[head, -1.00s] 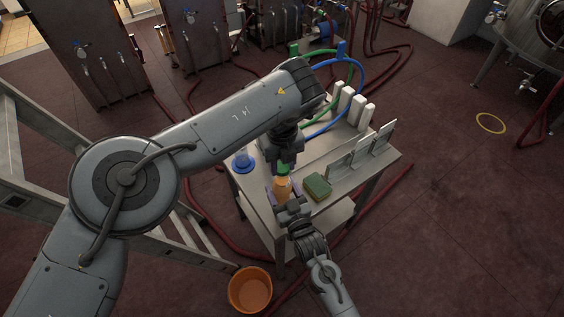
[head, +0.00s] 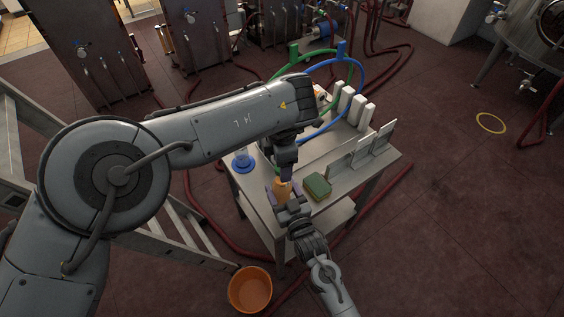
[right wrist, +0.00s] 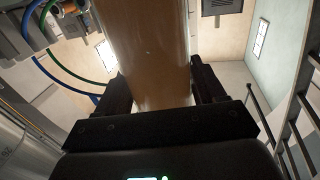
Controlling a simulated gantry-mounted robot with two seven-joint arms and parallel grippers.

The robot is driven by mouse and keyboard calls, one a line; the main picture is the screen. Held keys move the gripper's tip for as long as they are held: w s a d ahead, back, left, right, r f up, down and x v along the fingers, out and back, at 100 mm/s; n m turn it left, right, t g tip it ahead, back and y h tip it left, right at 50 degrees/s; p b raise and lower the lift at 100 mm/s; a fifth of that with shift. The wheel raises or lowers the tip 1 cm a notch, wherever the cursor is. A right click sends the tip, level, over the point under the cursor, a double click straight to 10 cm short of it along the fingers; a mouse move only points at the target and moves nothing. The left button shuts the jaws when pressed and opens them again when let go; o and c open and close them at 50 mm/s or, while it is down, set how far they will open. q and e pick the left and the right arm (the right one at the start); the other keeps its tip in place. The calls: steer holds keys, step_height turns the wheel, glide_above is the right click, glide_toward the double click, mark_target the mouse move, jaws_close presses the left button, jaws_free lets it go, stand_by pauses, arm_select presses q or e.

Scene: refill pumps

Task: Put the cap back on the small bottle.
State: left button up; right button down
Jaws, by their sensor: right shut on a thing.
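The small orange-brown bottle (head: 281,189) stands upright at the front edge of the bench. My right gripper (head: 290,208) is shut on it; the right wrist view shows the bottle (right wrist: 148,55) between both fingers. My left gripper (head: 287,172) points down just above and slightly right of the bottle's top. A small patch of green, likely the cap (head: 277,168), shows beside the left fingers, mostly hidden. I cannot tell whether the left gripper holds it or whether it touches the bottle. The bottle's top is outside the right wrist view.
A green and yellow sponge (head: 317,187) lies right of the bottle. A blue-based clear cup (head: 243,162) stands at the bench's left. An orange bucket (head: 250,289) is on the floor in front.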

arm_select(q)
steer(key=shift+o, duration=0.4)
step_height(320, 180, up, 12)
stand_by(0.6)
arm_select(e)
jaws_free()
steer(key=shift+s, duration=0.1)
arm_select(q)
steer(key=shift+r+p, duration=0.4)
arm_select(e)
steer(key=v, duration=1)
steer(key=shift+s+d, duration=0.15)
steer(key=shift+s, duration=0.15)
